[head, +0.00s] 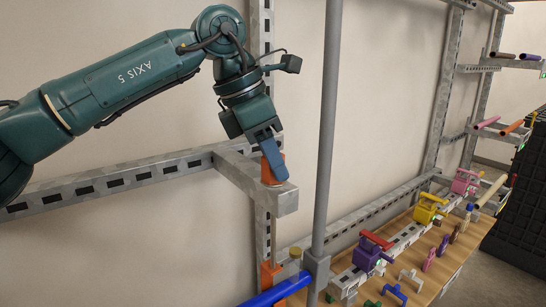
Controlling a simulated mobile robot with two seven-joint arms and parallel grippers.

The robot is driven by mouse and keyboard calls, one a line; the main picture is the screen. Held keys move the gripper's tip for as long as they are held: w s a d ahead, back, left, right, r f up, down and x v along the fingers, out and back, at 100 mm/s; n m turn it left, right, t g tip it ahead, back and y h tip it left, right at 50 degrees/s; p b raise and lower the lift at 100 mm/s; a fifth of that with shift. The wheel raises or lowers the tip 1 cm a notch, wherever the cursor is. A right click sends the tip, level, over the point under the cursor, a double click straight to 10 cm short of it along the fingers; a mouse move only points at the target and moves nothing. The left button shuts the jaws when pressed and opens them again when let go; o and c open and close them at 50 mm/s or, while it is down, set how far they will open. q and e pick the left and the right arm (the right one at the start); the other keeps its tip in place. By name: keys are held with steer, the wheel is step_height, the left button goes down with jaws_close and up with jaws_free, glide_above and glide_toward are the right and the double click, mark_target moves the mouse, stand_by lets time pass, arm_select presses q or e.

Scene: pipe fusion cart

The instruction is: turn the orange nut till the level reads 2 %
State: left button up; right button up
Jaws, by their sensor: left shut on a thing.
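The orange nut (268,173) sits on top of the end of a grey metal bracket (288,200), in the upper middle of the head view. My left gripper (274,160) reaches down onto it from above and is shut on it. Its blue finger covers much of the nut, so only orange edges show. A thin rod (275,238) hangs below the bracket towards an orange part (268,275) near a blue pipe (280,291). I see no readable level display. My right gripper is not in view.
A grey upright pole (328,120) stands close to the right of the bracket. A wooden bench (462,246) at the right carries purple, yellow and pink clamp-like tools and several small coloured parts. Racks with coloured pipes and a black crate (520,200) stand farther right.

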arm_select(q)
steer(key=m, duration=0.2)
steer(key=m+g, duration=0.1)
steer(key=m, duration=0.1)
steer(key=shift+r+g, duration=0.1)
steer(key=shift+g, duration=0.2)
steer(key=o, duration=1)
steer(key=v, duration=1.3)
steer(key=shift+a, duration=0.15)
